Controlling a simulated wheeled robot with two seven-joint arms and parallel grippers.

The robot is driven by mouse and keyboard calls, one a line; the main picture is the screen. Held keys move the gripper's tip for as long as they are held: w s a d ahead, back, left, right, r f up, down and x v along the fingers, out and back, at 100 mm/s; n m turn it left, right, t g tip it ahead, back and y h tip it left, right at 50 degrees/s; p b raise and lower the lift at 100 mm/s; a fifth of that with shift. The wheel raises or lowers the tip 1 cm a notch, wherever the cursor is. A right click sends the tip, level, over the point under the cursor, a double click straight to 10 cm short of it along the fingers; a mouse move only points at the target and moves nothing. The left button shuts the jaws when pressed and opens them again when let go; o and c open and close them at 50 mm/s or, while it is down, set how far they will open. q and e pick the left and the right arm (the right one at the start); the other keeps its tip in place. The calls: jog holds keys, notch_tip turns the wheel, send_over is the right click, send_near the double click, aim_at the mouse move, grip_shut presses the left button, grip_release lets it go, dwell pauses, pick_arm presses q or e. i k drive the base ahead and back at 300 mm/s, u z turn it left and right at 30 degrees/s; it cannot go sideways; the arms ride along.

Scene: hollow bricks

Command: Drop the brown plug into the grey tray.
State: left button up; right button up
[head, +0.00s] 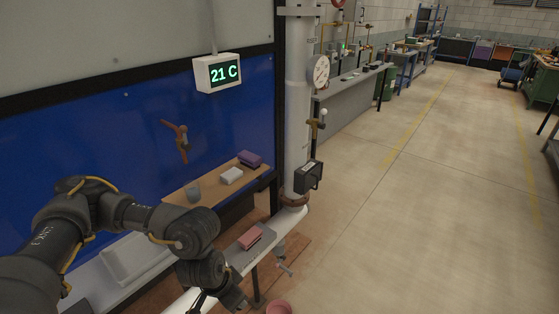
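A pale grey tray (112,277) lies at the lower left, partly covered by my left arm. I cannot make out a brown plug for certain. My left arm comes in from the left and bends down at the wrist. A dark part of my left gripper (200,301) shows at the bottom edge, right of the tray. The fingertips are cut off or hidden, so I cannot tell its opening or whether it holds anything. My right gripper is out of view.
A wooden shelf holds a purple brick (250,158), a white brick (231,176) and a grey cup-like thing (193,194). A pink brick (250,239) lies lower down. A vertical pipe (298,110) stands right of them. Open floor (430,200) lies to the right.

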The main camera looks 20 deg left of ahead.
aim_at(134, 254)
jog(key=u, duration=0.95)
jog(key=i, duration=0.9)
jog(key=u, duration=0.85)
